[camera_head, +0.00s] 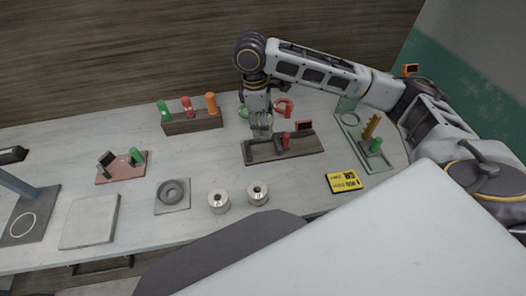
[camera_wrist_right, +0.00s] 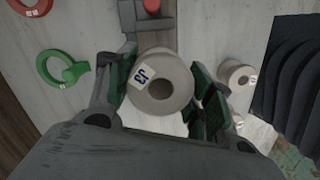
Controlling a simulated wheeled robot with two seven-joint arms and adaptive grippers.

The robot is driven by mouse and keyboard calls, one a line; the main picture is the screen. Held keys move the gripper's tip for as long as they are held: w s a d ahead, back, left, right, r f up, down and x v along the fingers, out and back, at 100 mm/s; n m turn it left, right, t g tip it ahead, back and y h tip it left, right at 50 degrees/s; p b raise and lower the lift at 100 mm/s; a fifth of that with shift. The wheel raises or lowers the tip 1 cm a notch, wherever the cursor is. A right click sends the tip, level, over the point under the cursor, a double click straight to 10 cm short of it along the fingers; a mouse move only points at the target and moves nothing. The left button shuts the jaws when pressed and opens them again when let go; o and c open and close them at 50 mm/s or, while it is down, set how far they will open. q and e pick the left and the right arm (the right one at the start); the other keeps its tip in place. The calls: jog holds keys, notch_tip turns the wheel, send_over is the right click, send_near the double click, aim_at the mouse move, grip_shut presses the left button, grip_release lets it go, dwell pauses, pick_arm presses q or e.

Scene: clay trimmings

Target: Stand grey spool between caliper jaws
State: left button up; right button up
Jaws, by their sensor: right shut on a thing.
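My right gripper (camera_head: 262,122) hangs over the table and points down, just left of and above the dark caliper stand (camera_head: 262,155). In the right wrist view, my right gripper (camera_wrist_right: 165,95) has its green-padded fingers shut on the grey spool (camera_wrist_right: 178,72), which carries a white label reading J3. The spool's bored end faces the wrist camera. The grey caliper jaws (camera_wrist_right: 130,15) show just beyond the spool, with a red round top beside them. The spool's lower end is hidden, so contact with the stand cannot be told. My left gripper is not in view.
Two pale spools (camera_head: 218,201) (camera_head: 258,193) stand near the front edge. A wooden rack (camera_head: 193,123) holds green, red and orange pieces. A pink stand (camera_head: 112,178) is at left, a green stand (camera_head: 378,164) at right. A yellow sign (camera_head: 345,181) lies in front.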

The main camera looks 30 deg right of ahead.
dwell(0.5)
send_over(265, 152)
jog(key=f, duration=0.6)
jog(key=shift+w+a, duration=0.25)
jog(key=shift+w, duration=0.05)
jog(key=shift+f, duration=0.1)
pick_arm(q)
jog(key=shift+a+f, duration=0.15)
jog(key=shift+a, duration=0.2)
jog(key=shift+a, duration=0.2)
pick_arm(e)
jog(key=shift+f+b, duration=0.3)
jog(key=shift+f, duration=1.5)
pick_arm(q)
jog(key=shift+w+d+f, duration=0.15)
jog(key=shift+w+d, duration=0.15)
pick_arm(e)
jog(key=shift+f, duration=0.1)
